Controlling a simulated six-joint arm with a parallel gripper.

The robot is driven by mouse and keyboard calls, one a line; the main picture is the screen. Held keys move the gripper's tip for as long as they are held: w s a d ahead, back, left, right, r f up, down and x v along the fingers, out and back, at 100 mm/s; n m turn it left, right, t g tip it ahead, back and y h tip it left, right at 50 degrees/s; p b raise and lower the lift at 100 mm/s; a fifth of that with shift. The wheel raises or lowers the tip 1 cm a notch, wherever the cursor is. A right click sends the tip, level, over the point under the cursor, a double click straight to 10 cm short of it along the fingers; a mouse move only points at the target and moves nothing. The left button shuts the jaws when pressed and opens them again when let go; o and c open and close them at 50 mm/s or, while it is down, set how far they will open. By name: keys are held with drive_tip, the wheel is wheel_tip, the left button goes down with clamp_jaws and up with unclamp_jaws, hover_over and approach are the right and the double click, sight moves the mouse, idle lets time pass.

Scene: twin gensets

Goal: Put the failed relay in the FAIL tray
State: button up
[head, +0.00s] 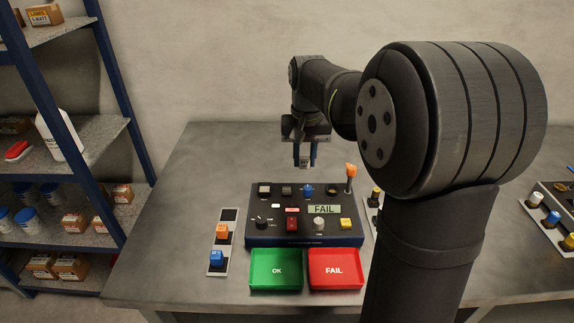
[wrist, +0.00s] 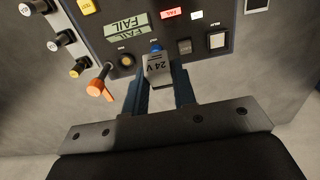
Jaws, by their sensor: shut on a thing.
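My gripper (head: 304,158) is above the table, behind the tester's far edge. In the wrist view its fingers (wrist: 162,90) are shut on a light grey relay marked "24 V" (wrist: 158,70). The relay is upside down in that picture and partly hidden between the fingers. The FAIL tray (head: 345,258) is red, looks empty and lies at the table's front edge. The tester (head: 262,228) is a dark box behind the trays, and its display (head: 324,209) reads FAIL; the display also shows in the wrist view (wrist: 127,24).
A green OK tray (head: 262,259) is left of the FAIL tray. An orange-tipped lever (head: 351,171) rises from the tester's back right. A rack (head: 217,264) with orange and blue pieces stands at left. A blue part (head: 307,190) sits on the tester. The table's back left is clear.

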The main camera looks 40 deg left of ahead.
drive_tip(key=shift+w+d+r, duration=0.25)
drive_tip(key=shift+w+d, duration=0.05)
drive_tip(key=shift+d, duration=0.2)
drive_tip(key=s+d+f+m, duration=0.2)
drive_tip(key=s+d+f, duration=0.1)
drive_tip(key=d, duration=1.1)
drive_tip(key=s+d+f+m, duration=0.2)
drive_tip(key=s+d, duration=0.1)
drive_tip(key=d, duration=1.1)
drive_tip(key=s+a+f, duration=0.1)
drive_tip(key=a+f, duration=0.1)
drive_tip(key=a, duration=0.1)
drive_tip(key=s+a+f, duration=0.1)
drive_tip(key=a+f, duration=0.1)
drive_tip(key=a, duration=0.2)
drive_tip(key=s+a+f, duration=0.1)
drive_tip(key=a+f, duration=0.2)
drive_tip(key=shift+a, duration=0.3)
drive_tip(key=shift+a+f, duration=0.1)
drive_tip(key=shift+f, duration=1.95)
drive_tip(key=shift+f, duration=0.1)
drive_tip(key=o, duration=1)
